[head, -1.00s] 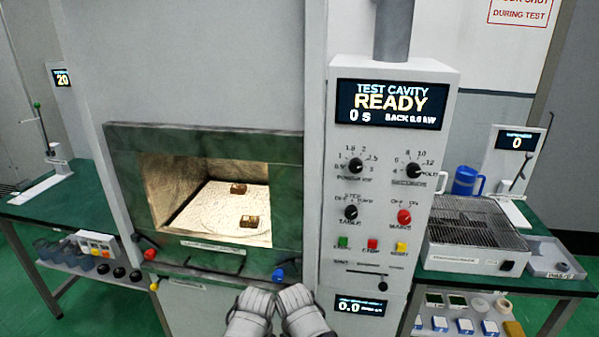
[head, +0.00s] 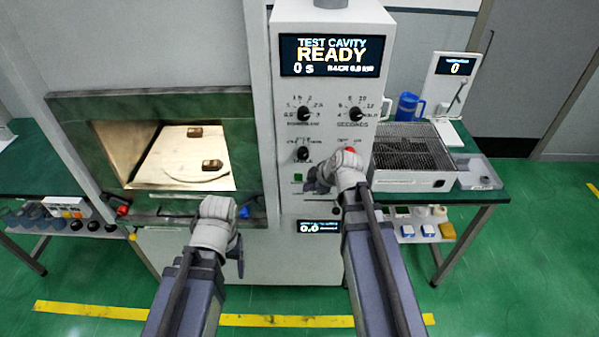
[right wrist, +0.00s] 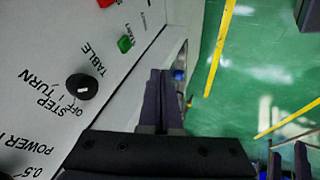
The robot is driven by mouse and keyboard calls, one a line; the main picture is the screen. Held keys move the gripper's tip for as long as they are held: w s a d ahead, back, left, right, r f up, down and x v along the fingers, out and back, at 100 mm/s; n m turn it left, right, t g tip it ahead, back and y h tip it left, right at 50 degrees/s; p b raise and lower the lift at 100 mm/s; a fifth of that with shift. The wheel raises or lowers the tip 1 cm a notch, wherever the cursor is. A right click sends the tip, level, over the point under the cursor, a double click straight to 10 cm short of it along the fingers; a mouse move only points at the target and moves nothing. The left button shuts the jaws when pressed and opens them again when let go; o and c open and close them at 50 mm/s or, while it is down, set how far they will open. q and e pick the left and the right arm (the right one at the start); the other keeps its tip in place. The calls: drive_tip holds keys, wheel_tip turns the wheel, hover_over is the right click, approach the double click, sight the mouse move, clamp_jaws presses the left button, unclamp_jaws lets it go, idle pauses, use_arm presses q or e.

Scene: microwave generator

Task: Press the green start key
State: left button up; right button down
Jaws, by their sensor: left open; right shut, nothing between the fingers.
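The green start key (head: 298,177) is a small square button on the white control panel, below the TABLE knob (head: 302,153). The key also shows in the right wrist view (right wrist: 125,43), up and left of my fingertips. My right gripper (head: 314,185) is in front of the panel, just right of the key. In the right wrist view my right gripper (right wrist: 161,74) is shut and empty, and its tips look apart from the key. My right wrist hides the neighbouring keys in the head view. My left gripper (head: 239,258) hangs low in front of the cabinet, open.
The display (head: 332,55) reads READY and 0 s. The lit cavity (head: 150,170) at left holds two brown blocks (head: 212,165). A blue knob (head: 244,212) sits under the cavity. A bench with a grated box (head: 412,180) stands at right.

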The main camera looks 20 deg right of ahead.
drive_tip(key=shift+w+d+r, duration=0.3)
drive_tip(key=shift+d+r, duration=0.15)
drive_tip(key=shift+d, duration=0.15)
drive_tip(key=b, duration=0.8)
approach(300, 180)
drive_tip(key=shift+w+a+f, duration=0.45)
drive_tip(key=shift+a+f, duration=0.1)
drive_tip(key=shift+f, duration=0.35)
drive_tip(key=shift+w+a+f, duration=0.5)
drive_tip(key=shift+f, duration=0.45)
drive_tip(key=shift+w+a+f, duration=0.45)
drive_tip(key=shift+a+f, duration=0.1)
drive_tip(key=shift+f, duration=0.35)
